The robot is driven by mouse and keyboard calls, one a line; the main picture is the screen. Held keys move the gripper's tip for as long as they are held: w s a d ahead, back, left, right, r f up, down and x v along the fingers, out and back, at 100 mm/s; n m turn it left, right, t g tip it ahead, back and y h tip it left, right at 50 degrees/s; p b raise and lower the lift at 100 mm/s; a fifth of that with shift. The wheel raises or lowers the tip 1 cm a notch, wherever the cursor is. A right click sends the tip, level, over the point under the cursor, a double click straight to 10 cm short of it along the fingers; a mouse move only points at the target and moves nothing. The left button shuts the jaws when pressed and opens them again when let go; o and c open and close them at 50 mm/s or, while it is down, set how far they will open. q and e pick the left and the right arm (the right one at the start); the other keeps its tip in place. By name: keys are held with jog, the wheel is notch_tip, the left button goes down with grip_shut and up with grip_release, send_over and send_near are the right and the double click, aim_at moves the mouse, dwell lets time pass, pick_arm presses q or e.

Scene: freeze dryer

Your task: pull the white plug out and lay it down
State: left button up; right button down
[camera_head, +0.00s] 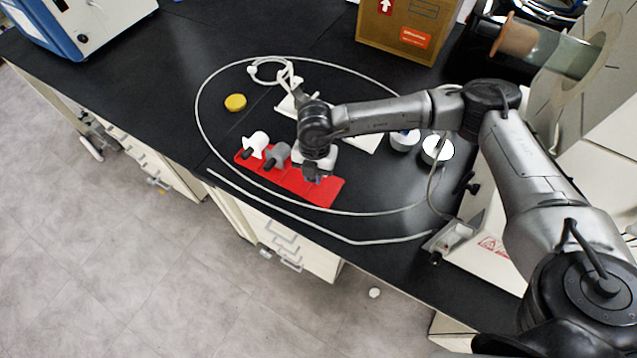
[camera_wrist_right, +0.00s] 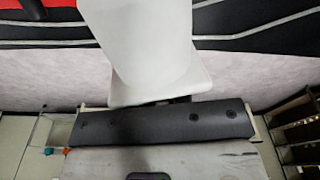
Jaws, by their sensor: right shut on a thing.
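My right gripper (camera_head: 316,174) is low over the right half of a red mat (camera_head: 326,192) on the black bench. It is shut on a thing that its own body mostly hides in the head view. In the right wrist view a large smooth white piece (camera_wrist_right: 150,45) fills the upper middle, in front of the gripper; I cannot tell for sure that it is the held thing. A white plug (camera_head: 258,140) with a black end lies on the left end of the mat, with a similar grey plug (camera_head: 277,153) beside it, left of the gripper. My left gripper is not in view.
A white tube (camera_head: 198,113) loops around the mat. A yellow lid (camera_head: 235,102) lies behind it, and white round containers (camera_head: 437,150) stand to the right. A cardboard box (camera_head: 408,30) stands at the back. The bench's front edge is close to the mat.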

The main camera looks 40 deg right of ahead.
jog(key=f+m+b, duration=0.1)
jog(key=f+b, duration=0.1)
jog(key=f, duration=0.1)
jog(key=d+f+m+b, duration=0.1)
jog(key=f+b, duration=0.1)
jog(key=f, duration=0.1)
jog(key=f+b, duration=0.2)
jog(key=f, duration=0.1)
jog(key=shift+d+m, duration=0.3)
jog(key=shift+m, duration=0.1)
dwell(0.5)
jog(key=shift+f, duration=0.15)
jog(key=shift+w+d+f+b, duration=0.1)
jog(key=shift+f+b, duration=0.2)
jog(key=shift+f, duration=0.3)
dwell(0.4)
